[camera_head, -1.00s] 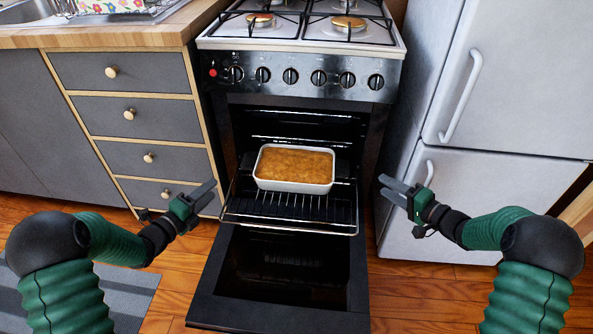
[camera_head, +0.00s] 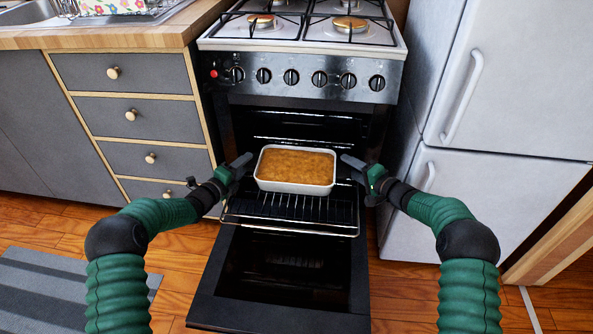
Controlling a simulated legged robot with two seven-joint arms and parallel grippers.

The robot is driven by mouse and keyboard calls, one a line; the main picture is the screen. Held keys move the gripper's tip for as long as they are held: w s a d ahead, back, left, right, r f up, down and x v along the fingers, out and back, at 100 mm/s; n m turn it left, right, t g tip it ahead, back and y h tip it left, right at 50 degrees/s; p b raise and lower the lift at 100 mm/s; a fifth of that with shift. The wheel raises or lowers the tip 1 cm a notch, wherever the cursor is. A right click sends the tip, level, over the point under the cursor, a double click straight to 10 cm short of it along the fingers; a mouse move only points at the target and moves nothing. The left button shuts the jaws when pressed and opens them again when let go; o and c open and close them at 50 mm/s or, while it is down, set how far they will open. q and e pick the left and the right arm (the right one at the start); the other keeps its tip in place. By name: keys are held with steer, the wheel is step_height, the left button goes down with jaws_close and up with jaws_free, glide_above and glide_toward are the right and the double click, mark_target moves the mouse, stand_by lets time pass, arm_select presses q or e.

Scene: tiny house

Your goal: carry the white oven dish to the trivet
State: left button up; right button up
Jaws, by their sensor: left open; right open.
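The white oven dish (camera_head: 295,187), filled with a browned bake, sits on the pulled-out wire rack (camera_head: 290,208) of the open oven. My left gripper (camera_head: 243,163) is open just left of the dish, its fingertips close to the dish's left end. My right gripper (camera_head: 349,162) is open just right of the dish, its fingertips close to the right end. I cannot tell whether either fingertip touches the dish. No trivet can be made out in this view.
The oven door (camera_head: 280,280) hangs open below the rack. The stove top (camera_head: 305,25) has burners and grates. A drawer cabinet (camera_head: 130,120) with a wooden counter (camera_head: 120,36) stands left, a fridge (camera_head: 490,110) right. A striped rug (camera_head: 60,290) lies on the floor at left.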

arm_select(q)
jaws_close()
arm_select(e)
jaws_close()
arm_select(q)
steer(key=shift+a, duration=0.1)
arm_select(e)
steer(key=shift+f, duration=0.15)
stand_by(0.9)
